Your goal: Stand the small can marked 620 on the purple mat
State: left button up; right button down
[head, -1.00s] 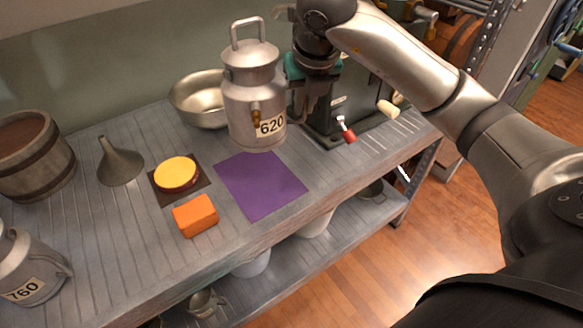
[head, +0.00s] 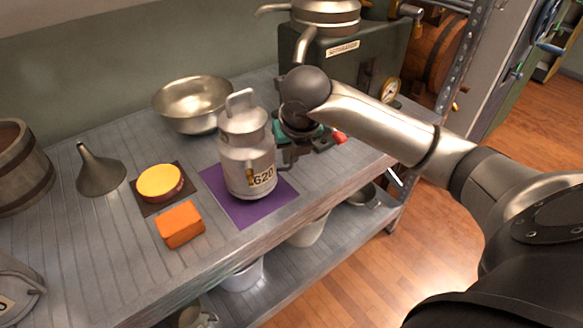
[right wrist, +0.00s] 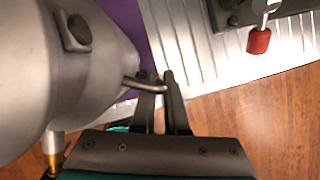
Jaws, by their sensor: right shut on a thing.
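The small metal can marked 620 (head: 247,155) stands upright over the purple mat (head: 238,213) in the head view, with mat showing around its base. I cannot tell for sure whether its base touches the mat. My right gripper (head: 287,160) is at the can's right side, mostly hidden by my own wrist. In the right wrist view, the fingers (right wrist: 162,88) are shut on the can's side handle (right wrist: 146,85), and the can's body (right wrist: 65,75) fills the left. My left gripper is not in view.
An orange block (head: 180,225) and a yellow-topped round thing (head: 160,183) on a dark mat lie left of the purple mat. A metal bowl (head: 193,104) is behind, a funnel (head: 99,170) farther left. A green machine (head: 345,65) stands behind my right arm.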

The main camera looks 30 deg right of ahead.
aim_at(292, 165)
notch_tip(292, 165, down, 3)
jog(key=shift+r+b, duration=0.2)
jog(key=shift+b, duration=0.25)
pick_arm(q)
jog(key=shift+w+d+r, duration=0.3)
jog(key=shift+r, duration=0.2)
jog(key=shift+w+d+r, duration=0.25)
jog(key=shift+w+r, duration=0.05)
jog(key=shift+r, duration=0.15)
pick_arm(e)
jog(key=shift+f, duration=0.35)
jog(key=shift+f, duration=0.1)
jog(key=c, duration=1.4)
grip_release()
jog(key=shift+f, duration=0.1)
jog(key=o, duration=0.5)
jog(key=shift+c, duration=0.2)
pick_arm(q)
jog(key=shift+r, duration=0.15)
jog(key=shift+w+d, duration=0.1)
